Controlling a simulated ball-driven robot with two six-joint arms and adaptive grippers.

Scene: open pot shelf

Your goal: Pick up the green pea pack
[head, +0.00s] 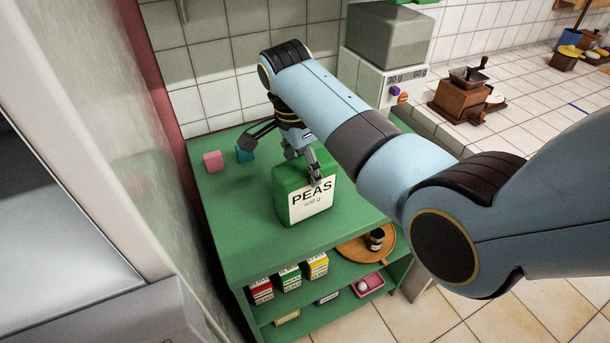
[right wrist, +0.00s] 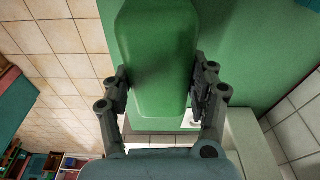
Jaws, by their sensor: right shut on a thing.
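The green pea pack (head: 289,204), a block with a white "PEAS 400 g" label, is at the top of the green shelf (head: 240,220) in the head view. My right gripper (head: 290,158) reaches over it from behind. In the right wrist view the green pack (right wrist: 158,60) fills the space between the two fingers of my right gripper (right wrist: 163,90), which touch its sides. Whether the pack's base rests on the shelf top or is slightly above it, I cannot tell. My left gripper is not in view.
A pink cube (head: 212,161) and a teal cube (head: 244,155) lie left of the pack. A scale (head: 392,87) stands behind at the right, near a coffee grinder (head: 462,100). Lower boards hold small packs (head: 290,279) and a round wooden tray (head: 352,252). The shelf top's front left is clear.

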